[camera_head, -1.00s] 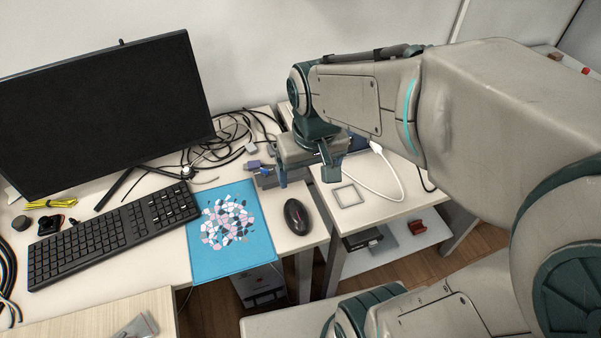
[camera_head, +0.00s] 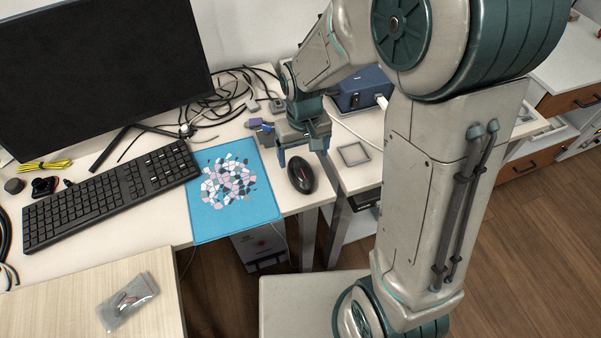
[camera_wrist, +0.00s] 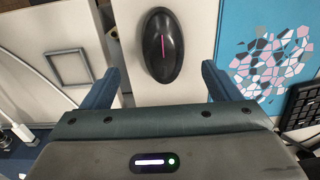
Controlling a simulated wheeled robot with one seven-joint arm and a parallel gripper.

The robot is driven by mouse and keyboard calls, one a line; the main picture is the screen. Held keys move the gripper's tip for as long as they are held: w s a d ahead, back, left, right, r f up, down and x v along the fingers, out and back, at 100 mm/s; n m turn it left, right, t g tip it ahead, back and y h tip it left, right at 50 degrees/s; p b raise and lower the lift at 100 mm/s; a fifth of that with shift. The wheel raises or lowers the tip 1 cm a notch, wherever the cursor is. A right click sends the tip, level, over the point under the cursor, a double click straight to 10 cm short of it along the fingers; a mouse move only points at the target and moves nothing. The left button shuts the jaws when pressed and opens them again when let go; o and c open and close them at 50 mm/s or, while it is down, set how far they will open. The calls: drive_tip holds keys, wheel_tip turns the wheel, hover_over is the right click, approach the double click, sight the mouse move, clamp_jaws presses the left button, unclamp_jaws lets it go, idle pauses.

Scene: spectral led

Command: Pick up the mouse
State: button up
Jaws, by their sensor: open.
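The black mouse (camera_head: 301,173) lies on the white desk, just right of the blue mouse pad (camera_head: 262,215). In the wrist view the mouse (camera_wrist: 160,46) sits upright in the picture, ahead of the gap between my fingers. My gripper (camera_head: 302,150) is open and empty, above the desk and just behind the mouse in the head view. In the wrist view both blue fingers of my gripper (camera_wrist: 160,88) show spread apart. The mouse pad (camera_wrist: 240,25) lies beyond the finger at right. Nothing touches the mouse.
A black keyboard (camera_head: 110,195) and a monitor (camera_head: 95,75) stand to the left. Cables (camera_head: 225,110) and small connectors lie behind my gripper. A blue box (camera_head: 362,90) and a grey square frame (camera_head: 353,153) are on the adjoining table at right. The desk's front edge is close to the mouse.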

sight(301, 168)
drive_tip(key=shift+a+f, duration=0.15)
drive_tip(key=shift+f, duration=1.45)
drive_tip(key=shift+a+f, duration=0.1)
drive_tip(key=shift+f, duration=1.45)
drive_tip(key=c, duration=1.1)
drive_tip(key=shift+r, duration=0.1)
